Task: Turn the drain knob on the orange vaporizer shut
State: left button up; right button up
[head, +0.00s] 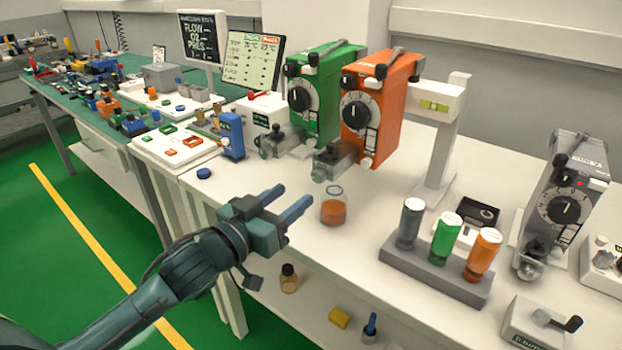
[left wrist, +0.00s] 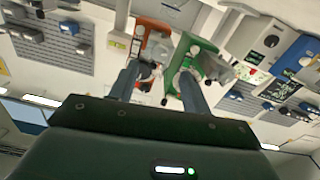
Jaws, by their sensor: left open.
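The orange vaporizer (head: 397,100) stands on the white bench beside the green vaporizer (head: 325,118). It has a black dial, and a grey drain block (head: 340,160) with a dark knob sticks out at its lower front. Below the block stands a glass jar (head: 333,207) with orange liquid. My left gripper (head: 294,197) is open and empty, left of the jar and in front of the vaporizers, apart from both. In the left wrist view the orange vaporizer (left wrist: 152,40) appears upside down beyond the spread fingers (left wrist: 160,85). The knob's turn position is too small to tell.
A rack (head: 435,275) with grey, green and orange bottles stands to the right. A grey vaporizer (head: 565,195) is at far right. The bench front around the jar is clear.

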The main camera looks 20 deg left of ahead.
aim_at(316, 178)
pick_arm(q)
jog(key=x, duration=0.7)
jog(key=shift+c, duration=0.3)
jog(key=shift+p, duration=0.3)
jog(key=c, duration=0.9)
